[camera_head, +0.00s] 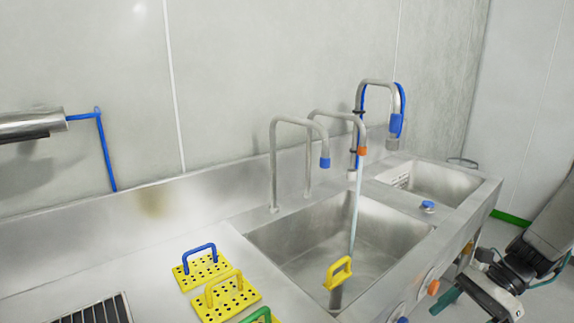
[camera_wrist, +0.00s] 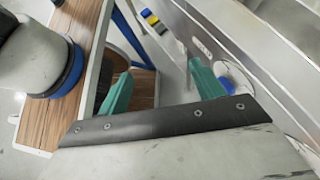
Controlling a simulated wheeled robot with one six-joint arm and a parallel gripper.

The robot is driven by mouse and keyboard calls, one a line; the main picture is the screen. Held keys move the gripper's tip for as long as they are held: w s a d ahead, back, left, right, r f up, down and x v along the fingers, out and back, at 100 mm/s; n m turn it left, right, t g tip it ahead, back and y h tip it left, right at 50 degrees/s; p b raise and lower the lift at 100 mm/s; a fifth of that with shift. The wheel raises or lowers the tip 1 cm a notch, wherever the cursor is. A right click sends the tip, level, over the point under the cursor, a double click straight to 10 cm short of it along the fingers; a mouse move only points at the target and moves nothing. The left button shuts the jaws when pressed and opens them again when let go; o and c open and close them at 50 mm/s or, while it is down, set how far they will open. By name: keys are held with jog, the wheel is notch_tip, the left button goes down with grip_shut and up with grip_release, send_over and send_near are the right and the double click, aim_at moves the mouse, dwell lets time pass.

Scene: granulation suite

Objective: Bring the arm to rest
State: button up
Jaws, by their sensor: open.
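My gripper (camera_wrist: 160,88) shows in the wrist view with its two teal fingers spread apart. Nothing is held between them. In the head view my arm is at the right edge, in front of the sink counter, and my gripper (camera_head: 446,301) is low there with a teal finger showing. It is beside the counter's front face, apart from the things on top. Part of my gripper is hidden in the head view.
A steel counter (camera_head: 150,225) holds two sink basins with several taps (camera_head: 293,122). Perforated yellow plates (camera_head: 232,298) with handles lie left of the large basin (camera_head: 310,235). Knobs (camera_head: 433,287) stick out of the front. A wooden-shelved stand (camera_wrist: 75,40) is close in the wrist view.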

jog(key=s+a+r+n+t+h, duration=0.2)
jog(key=s+r+n+h, duration=0.3)
jog(key=r+n, duration=0.3)
jog(key=s+a+r+n+t+h, duration=0.1)
jog(key=s+a+r+n+h, duration=0.4)
jog(key=s+r+n, duration=0.2)
jog(key=shift+s+a+r+n+t, duration=0.15)
jog(key=shift+s+r+n+t, duration=0.25)
jog(key=shift+s, duration=0.1)
